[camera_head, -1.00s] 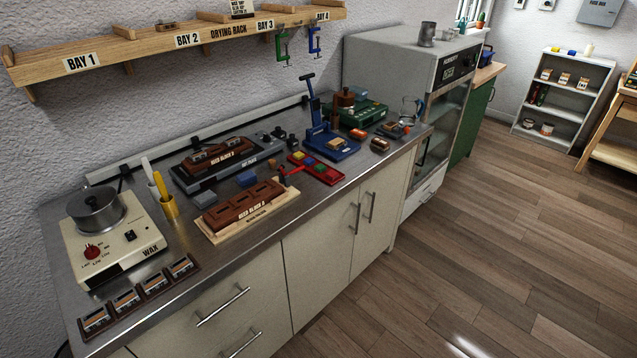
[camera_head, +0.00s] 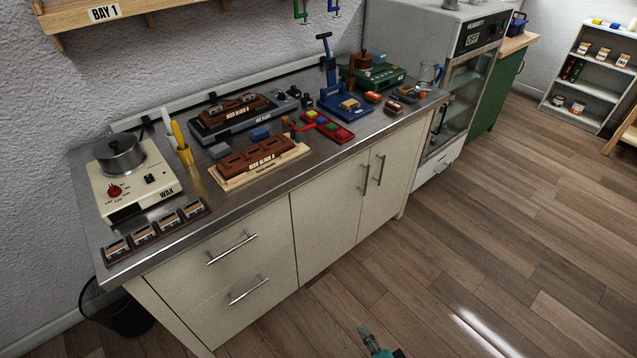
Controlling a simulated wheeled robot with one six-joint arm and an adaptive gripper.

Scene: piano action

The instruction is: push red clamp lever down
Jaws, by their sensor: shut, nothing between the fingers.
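The red clamp lever (camera_head: 300,125) shows as a thin red bar at the right end of the wooden block marked Reed Block A (camera_head: 252,160), near the red tray. It is small here, and its exact tilt is hard to tell. The block lies on a pale wooden base (camera_head: 232,182) on the steel counter. My gripper (camera_head: 364,331) shows only in part at the bottom edge, as a grey tip with teal behind it. It is shut and empty, low in front of the cabinets and well apart from the lever.
A red tray (camera_head: 330,129) with coloured pieces lies right of the block. A blue press (camera_head: 340,103) stands behind it. The floor (camera_head: 440,250) before the cabinets is clear.

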